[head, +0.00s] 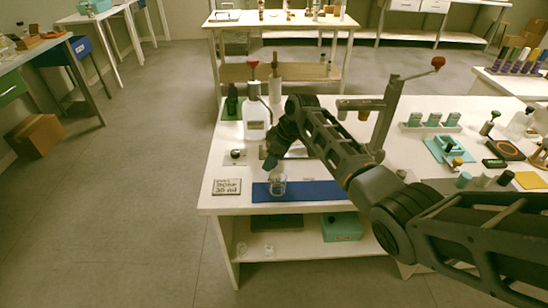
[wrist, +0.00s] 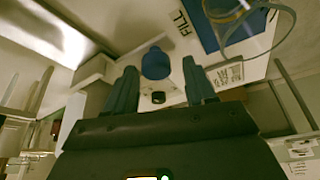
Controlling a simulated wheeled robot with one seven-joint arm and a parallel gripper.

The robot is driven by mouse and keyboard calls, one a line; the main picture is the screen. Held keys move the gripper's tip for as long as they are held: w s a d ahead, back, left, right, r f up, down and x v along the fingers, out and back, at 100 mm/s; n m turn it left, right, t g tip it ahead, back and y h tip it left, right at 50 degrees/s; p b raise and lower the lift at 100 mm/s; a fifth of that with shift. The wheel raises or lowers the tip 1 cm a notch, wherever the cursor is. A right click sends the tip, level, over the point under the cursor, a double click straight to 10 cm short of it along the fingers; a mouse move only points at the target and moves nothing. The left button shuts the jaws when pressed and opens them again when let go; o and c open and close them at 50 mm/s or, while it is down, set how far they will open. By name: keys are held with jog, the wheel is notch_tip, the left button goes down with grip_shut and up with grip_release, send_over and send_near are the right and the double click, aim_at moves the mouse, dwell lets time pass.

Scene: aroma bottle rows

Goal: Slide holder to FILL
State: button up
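My gripper (wrist: 160,82) is open, its two dark fingers apart. A round blue knob (wrist: 155,63) shows in the gap between them; I cannot tell how deep it sits or whether it touches. It may belong to the holder, which I cannot make out clearly. The word FILL (wrist: 183,22) is printed on a white surface beyond the knob. In the head view my gripper (head: 270,162) points down just behind a glass beaker (head: 277,186) on a blue mat (head: 320,191). The beaker's rim (wrist: 285,35) shows at the upper right of the wrist view.
A card reading 30 ml (head: 227,187) lies left of the mat. A dark-knobbed item (head: 236,154) is behind the card. Teal parts and small bottles crowd the table's right side.

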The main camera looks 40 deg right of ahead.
jog(key=shift+d, duration=0.1)
jog(key=shift+v, duration=3.9)
jog(key=shift+s, duration=0.1)
